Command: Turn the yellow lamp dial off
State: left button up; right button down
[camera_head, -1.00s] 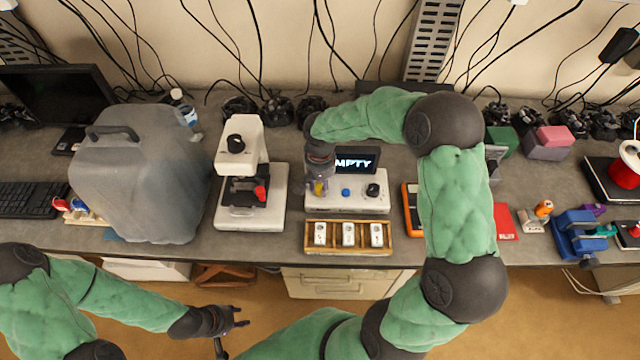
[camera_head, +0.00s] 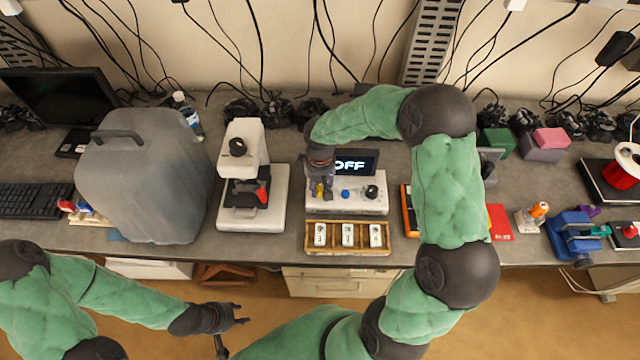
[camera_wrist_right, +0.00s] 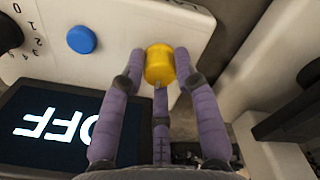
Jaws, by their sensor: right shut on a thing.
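The yellow lamp dial (camera_wrist_right: 160,64) is on the front of a white control box (camera_head: 352,202). My right gripper (camera_wrist_right: 158,68) is shut on it, with purple fingers on both sides of the dial in the right wrist view. In the head view the dial (camera_head: 319,191) shows just below my right gripper (camera_head: 320,186). The display (camera_head: 356,163) on the box reads "OFF"; it also shows upside down in the right wrist view (camera_wrist_right: 50,128). My left gripper (camera_head: 232,326) hangs in front of the table, its fingers apart and empty.
A blue button (camera_head: 346,194) and a black knob (camera_head: 371,192) sit beside the dial. A wooden tray (camera_head: 349,249) holds white pieces in front of the box. A white microscope-like device (camera_head: 249,212) and a large grey case (camera_head: 146,185) stand to the left.

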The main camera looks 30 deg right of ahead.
aim_at(320, 188)
jog(key=n+p, duration=0.1)
jog(key=n, duration=0.3)
jog(key=shift+n+p, duration=0.3)
jog(key=shift+p, duration=0.05)
jog(key=shift+n+p, duration=0.8)
jog(key=shift+n, duration=1.4)
jog(key=c, duration=0.9)
grip_release()
notch_tip(320, 188, up, 12)
jog(key=shift+f, duration=0.1)
